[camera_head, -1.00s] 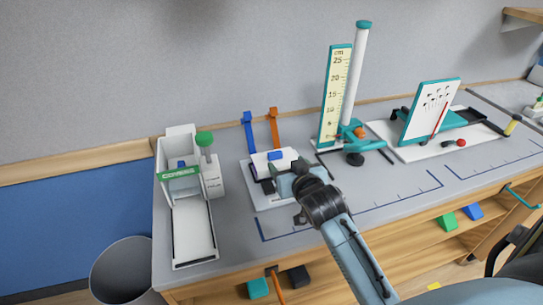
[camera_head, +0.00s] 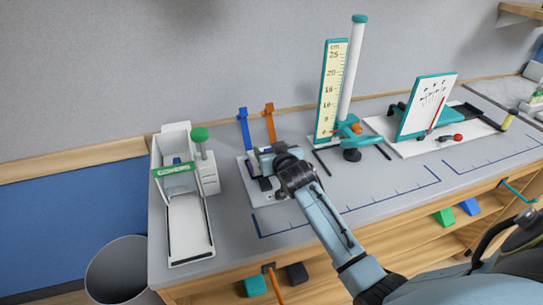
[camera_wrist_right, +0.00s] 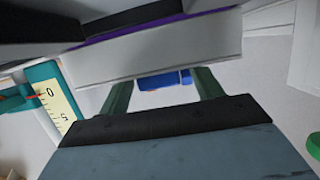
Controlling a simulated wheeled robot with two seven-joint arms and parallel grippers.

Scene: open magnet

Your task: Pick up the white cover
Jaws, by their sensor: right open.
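The white cover (camera_wrist_right: 160,54) shows close up in the right wrist view, with a purple strip along its edge. Its blue handle (camera_wrist_right: 160,80) lies between the two fingers of my right gripper (camera_wrist_right: 163,88), which is open; I cannot tell whether the fingers touch it. In the head view my right gripper (camera_head: 268,157) is over the white stand (camera_head: 262,198) that bears the cover, and its wrist hides most of the cover. My left gripper is not in view.
A white box labelled COVERS (camera_head: 173,170) with a green-knobbed post (camera_head: 200,135) stands at left. Blue (camera_head: 245,128) and orange (camera_head: 270,124) uprights are behind the stand. The ruler stand (camera_head: 331,95) is to the right. Bare table (camera_head: 380,190) lies in front.

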